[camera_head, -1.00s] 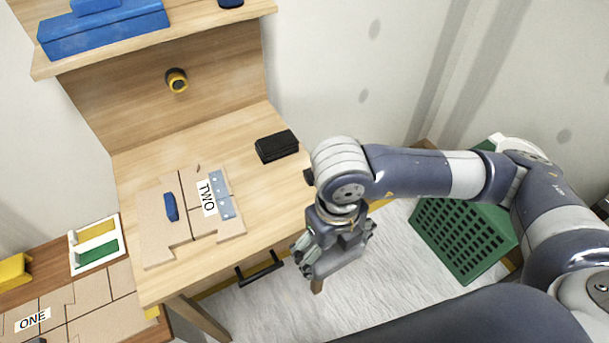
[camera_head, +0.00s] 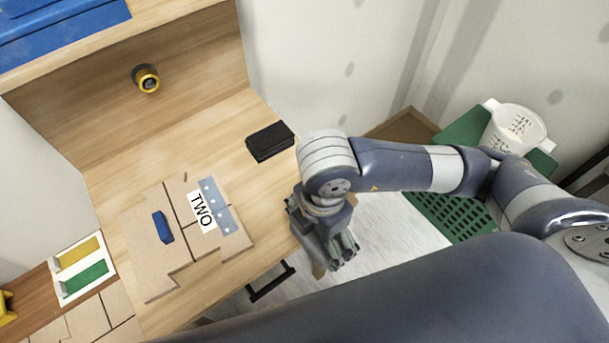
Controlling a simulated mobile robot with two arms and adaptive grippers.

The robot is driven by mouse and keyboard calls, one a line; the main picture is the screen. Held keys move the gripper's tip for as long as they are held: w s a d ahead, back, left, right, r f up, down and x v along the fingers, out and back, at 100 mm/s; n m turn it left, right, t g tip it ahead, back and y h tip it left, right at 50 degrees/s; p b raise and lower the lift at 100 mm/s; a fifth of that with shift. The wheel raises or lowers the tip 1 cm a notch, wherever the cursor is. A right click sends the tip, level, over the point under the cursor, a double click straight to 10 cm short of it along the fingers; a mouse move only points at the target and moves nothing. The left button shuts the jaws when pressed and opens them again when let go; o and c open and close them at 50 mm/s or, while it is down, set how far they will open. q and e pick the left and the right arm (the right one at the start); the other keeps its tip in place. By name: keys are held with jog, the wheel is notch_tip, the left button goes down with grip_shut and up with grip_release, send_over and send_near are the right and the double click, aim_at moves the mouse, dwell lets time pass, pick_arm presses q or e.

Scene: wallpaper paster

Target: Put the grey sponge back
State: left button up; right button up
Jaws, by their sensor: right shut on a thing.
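My right gripper (camera_head: 338,250) hangs beside the right edge of the wooden desk (camera_head: 225,115), pointing down. It is shut on a small grey thing that looks like the grey sponge. The fingers hide most of it, so its outline is hard to tell. No other grey sponge shows. My left gripper is not in view.
A black block (camera_head: 270,141) lies on the desk near its right edge. A green crate (camera_head: 455,215) with a white bucket (camera_head: 515,130) stands at right.

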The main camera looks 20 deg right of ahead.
dwell(0.4)
jog(key=w, duration=0.4)
jog(key=w+d+f+p, duration=0.1)
jog(key=w, duration=0.4)
jog(key=w+d+p, duration=0.1)
jog(key=w, duration=0.4)
jog(key=shift+w+d+f, duration=0.15)
jog(key=shift+w, duration=0.05)
jog(key=shift+w+d+f+p, duration=0.1)
jog(key=shift+w+f+p, duration=0.3)
jog(key=shift+f, duration=0.15)
jog(key=shift+w+f+p, duration=0.25)
jog(key=shift+f+p, duration=0.1)
jog(key=shift+f, duration=0.75)
